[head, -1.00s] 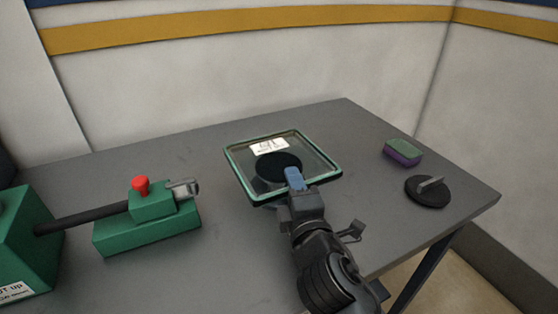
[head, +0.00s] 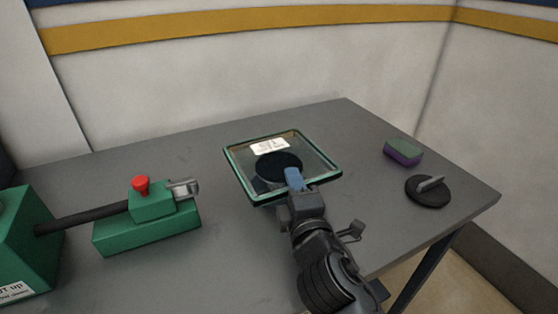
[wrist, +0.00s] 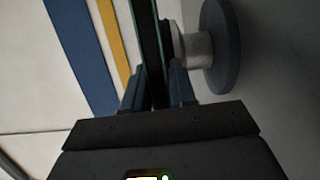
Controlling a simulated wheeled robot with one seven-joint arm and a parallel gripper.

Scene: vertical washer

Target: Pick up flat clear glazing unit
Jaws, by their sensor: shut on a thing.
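The flat clear glazing unit (head: 316,160) is a square pane with a green-edged dark rim and a white label. It lies roughly level over a round stand with a dark pad (head: 278,167), which shows through the glass. My gripper (head: 294,178) is shut on the near edge of the unit. In the wrist view my blue fingers (wrist: 160,85) pinch the pane (wrist: 149,40) edge-on, one on each face. The stand's grey disc base (wrist: 222,48) and short stem show beside the pane there. I cannot tell whether the pane still touches the pad.
A grey table (head: 350,125) carries everything. A green fixture with a red knob (head: 140,186) and dark rod stands at left. A green and purple sponge (head: 403,152) and a black disc with a handle (head: 428,192) lie at right. A wall stands behind.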

